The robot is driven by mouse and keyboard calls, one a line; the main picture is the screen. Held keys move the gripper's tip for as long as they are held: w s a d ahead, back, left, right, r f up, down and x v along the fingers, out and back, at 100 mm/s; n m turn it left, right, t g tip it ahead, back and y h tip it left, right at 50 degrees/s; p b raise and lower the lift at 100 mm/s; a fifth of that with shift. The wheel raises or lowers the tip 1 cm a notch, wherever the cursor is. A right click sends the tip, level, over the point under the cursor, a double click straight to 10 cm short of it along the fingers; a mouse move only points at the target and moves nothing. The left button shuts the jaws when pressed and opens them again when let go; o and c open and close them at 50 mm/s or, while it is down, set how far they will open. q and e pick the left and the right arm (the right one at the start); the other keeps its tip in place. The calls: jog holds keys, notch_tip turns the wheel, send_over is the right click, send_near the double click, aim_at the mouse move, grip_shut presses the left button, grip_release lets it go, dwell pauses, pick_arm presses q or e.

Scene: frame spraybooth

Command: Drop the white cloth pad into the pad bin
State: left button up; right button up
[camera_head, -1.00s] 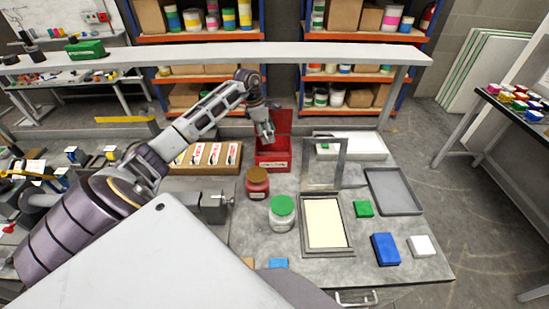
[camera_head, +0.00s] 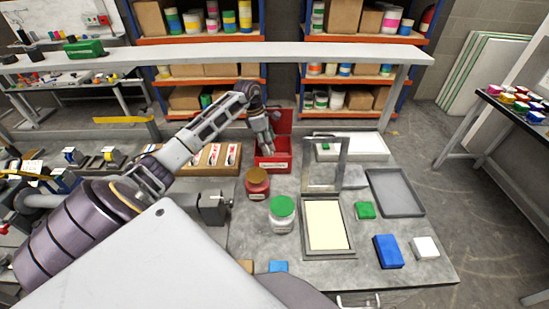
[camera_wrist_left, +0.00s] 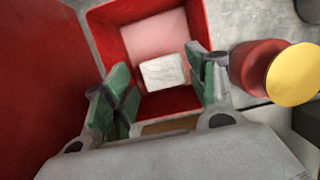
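The red pad bin (camera_head: 273,165) stands at the back of the bench with its red lid raised behind it. My left gripper (camera_head: 268,152) points down into the bin's mouth. In the left wrist view its green-padded fingers (camera_wrist_left: 160,92) are wide apart over the red bin (camera_wrist_left: 112,25). A white cloth pad (camera_wrist_left: 162,72) shows between and beyond the fingertips, inside the bin's outline, with gaps to both fingers. I cannot tell whether it rests on the bin floor. The head view hides this pad. My right gripper is not in view.
A red jar with a brown-yellow lid (camera_head: 257,185) stands close by the bin, and a green-lidded jar (camera_head: 282,215) stands nearer. A framed screen (camera_head: 326,225), grey tray (camera_head: 395,190), blue block (camera_head: 388,251) and white block (camera_head: 425,247) lie to the right.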

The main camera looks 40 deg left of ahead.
pick_arm(q)
jog(key=shift+o, duration=1.1)
jog(key=shift+r, duration=0.15)
jog(key=v, duration=0.7)
jog(key=shift+r, duration=0.35)
jog(key=shift+s+a+f, duration=0.1)
jog(key=shift+s, duration=0.05)
